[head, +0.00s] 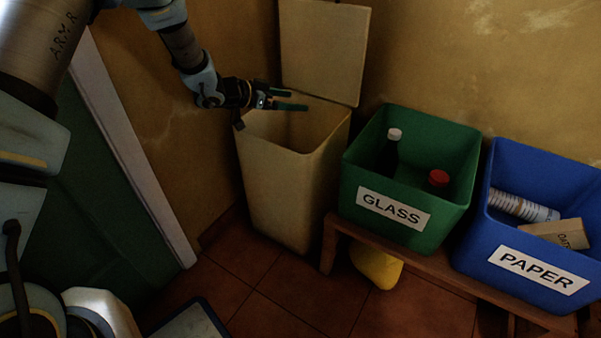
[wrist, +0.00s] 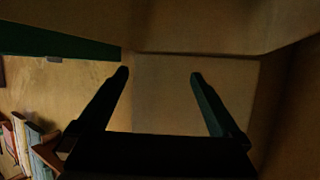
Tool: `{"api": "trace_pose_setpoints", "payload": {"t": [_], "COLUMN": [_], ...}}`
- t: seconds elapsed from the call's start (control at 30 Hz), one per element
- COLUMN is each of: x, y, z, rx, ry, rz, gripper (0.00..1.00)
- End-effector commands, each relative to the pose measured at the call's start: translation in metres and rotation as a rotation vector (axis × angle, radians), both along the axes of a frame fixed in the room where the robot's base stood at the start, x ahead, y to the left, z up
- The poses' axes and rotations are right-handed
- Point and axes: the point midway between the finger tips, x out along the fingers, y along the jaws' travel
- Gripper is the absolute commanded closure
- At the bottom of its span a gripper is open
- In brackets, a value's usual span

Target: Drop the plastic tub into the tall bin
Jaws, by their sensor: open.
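The tall bin (head: 285,190) is beige and stands on the floor against the wall in the head view, with its lid (head: 322,50) raised upright behind it. My gripper (head: 297,100) is over the bin's open top, with its fingers apart. In the wrist view my gripper (wrist: 160,75) shows two spread fingers with nothing between them, against plain beige surfaces. I do not see the plastic tub in either view. The lower inside of the tall bin is hidden in the head view.
A yellow rounded thing (head: 377,268) is beneath. Open tiled floor (head: 300,295) lies in front.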

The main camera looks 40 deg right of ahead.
Motion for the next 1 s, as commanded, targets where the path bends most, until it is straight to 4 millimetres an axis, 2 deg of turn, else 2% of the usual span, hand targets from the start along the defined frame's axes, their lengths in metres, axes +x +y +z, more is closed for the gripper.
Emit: {"api": "trace_pose_setpoints", "payload": {"t": [0.1, 0.3, 1.0], "x": [0.005, 0.009, 0.009], "y": [0.02, 0.039, 0.041], "z": [0.011, 0.017, 0.018], "rx": [0.001, 0.0, 0.0], "ry": [0.0, 0.0, -0.001], "rz": [0.004, 0.001, 0.0], "gripper": [0.0, 0.0, 0.0]}}
